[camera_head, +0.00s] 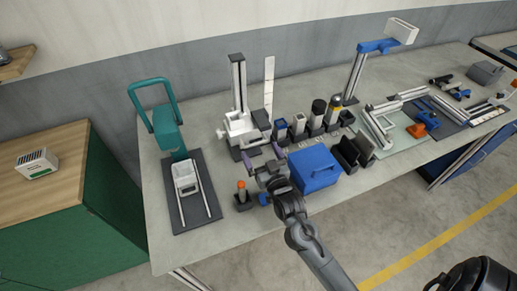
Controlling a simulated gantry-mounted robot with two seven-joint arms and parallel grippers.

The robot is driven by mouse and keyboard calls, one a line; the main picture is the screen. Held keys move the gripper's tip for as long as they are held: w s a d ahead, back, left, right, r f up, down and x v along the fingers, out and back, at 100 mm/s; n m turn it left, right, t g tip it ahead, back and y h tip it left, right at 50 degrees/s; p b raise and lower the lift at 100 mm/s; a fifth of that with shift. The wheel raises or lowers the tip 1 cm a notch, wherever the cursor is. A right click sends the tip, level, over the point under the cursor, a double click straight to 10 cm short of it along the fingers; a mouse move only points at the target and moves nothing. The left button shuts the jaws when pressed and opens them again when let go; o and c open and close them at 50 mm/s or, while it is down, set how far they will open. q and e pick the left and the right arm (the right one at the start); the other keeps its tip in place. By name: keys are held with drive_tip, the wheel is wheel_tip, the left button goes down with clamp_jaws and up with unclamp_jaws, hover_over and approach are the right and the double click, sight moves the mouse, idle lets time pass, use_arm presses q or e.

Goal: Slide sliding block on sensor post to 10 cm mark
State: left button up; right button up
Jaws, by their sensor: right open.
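The sensor post (236,80) stands upright on the table, left of the middle, with a white rail and dark edges. The white sliding block (236,127) sits low on the post, near its base. A pale upright scale strip (269,82) stands just right of the post; its marks are too small to read. My right gripper (263,156) is open, its two purple-grey fingers apart. It appears just in front of the post's base, below and right of the block; I cannot tell whether it touches anything. My left gripper is not in view.
A blue box (313,169) stands just right of my right gripper. An orange-topped post (242,192) is at its left. Several bottles and small blocks line up behind the box. A teal press (167,130) with a dark base stands on the left.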

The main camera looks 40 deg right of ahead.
drive_tip(key=shift+x, duration=1.3)
